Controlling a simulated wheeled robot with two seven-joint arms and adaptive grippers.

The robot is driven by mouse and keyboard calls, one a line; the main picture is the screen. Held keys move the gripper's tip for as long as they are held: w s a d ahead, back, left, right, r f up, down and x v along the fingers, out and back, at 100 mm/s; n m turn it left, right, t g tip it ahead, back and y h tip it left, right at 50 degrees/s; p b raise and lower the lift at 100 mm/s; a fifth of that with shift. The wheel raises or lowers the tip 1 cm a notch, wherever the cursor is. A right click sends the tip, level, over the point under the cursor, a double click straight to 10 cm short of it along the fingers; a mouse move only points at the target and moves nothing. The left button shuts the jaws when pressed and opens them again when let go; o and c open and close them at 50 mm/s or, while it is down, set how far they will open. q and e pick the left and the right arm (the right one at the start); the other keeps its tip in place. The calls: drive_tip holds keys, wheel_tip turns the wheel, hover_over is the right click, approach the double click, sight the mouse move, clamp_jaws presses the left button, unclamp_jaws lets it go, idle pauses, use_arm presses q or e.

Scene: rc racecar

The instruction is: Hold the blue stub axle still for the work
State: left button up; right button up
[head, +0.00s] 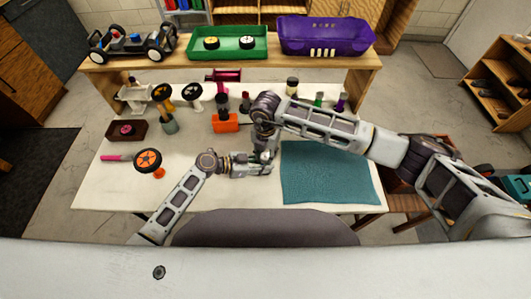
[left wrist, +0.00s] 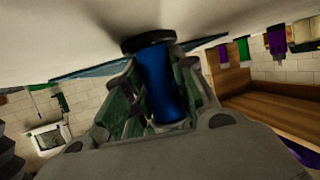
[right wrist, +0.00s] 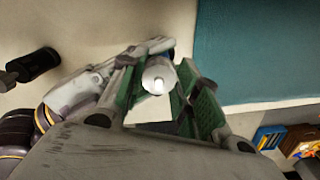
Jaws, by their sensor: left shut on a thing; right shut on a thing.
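The blue stub axle (left wrist: 165,88) is between the green-padded fingers of my left gripper (left wrist: 160,100) in the left wrist view. A black disc (left wrist: 148,41) sits at its end by the white table. In the head view my left gripper (head: 264,165) is low over the table's middle, and the axle is hardly visible there. My right gripper (head: 264,150) comes in from the right and meets it. In the right wrist view my right gripper (right wrist: 163,80) is shut on a pale round part (right wrist: 158,75) with a bright tip. Whether it touches the axle is unclear.
A teal mat (head: 328,172) lies right of my grippers. An orange wheel (head: 148,160), a pink-handled tool (head: 115,157) and an orange block (head: 225,122) lie to the left. A shelf behind holds a car (head: 130,42), green tray (head: 256,36) and purple crate (head: 325,36).

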sight(266, 155)
drive_tip(key=m, duration=0.5)
drive_tip(key=shift+d, duration=0.1)
drive_tip(key=m, duration=0.5)
drive_tip(key=shift+s, duration=0.1)
idle(0.5)
drive_tip(key=o, duration=1)
drive_tip(key=shift+r, duration=0.1)
drive_tip(key=shift+r, duration=5.9)
